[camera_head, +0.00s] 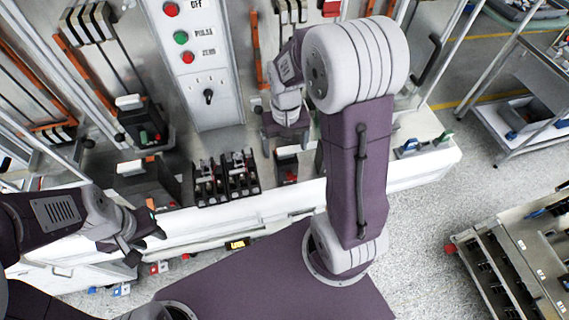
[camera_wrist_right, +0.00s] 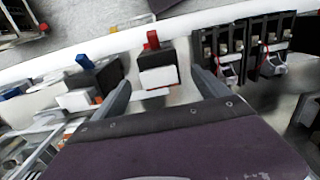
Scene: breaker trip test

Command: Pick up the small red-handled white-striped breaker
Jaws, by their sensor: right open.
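A small black breaker with a red handle and a white stripe (camera_wrist_right: 158,68) stands upright on the white bench ledge. It also shows in the head view (camera_head: 287,168), below my right gripper. My right gripper (camera_wrist_right: 163,93) is open, with one finger to each side of the breaker in the wrist view and nothing held. In the head view my right gripper (camera_head: 286,133) is partly hidden by its own wrist. My left gripper (camera_head: 143,240) hangs at the ledge's front on the left, away from this breaker. Its jaw opening is not clear.
A row of several black breakers (camera_head: 225,180) stands left of the red-handled one. A blue-handled breaker (camera_head: 408,148) and a green-handled one (camera_head: 443,140) stand at the right. A control panel (camera_head: 203,75) rises behind. A cart (camera_head: 525,255) is at lower right.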

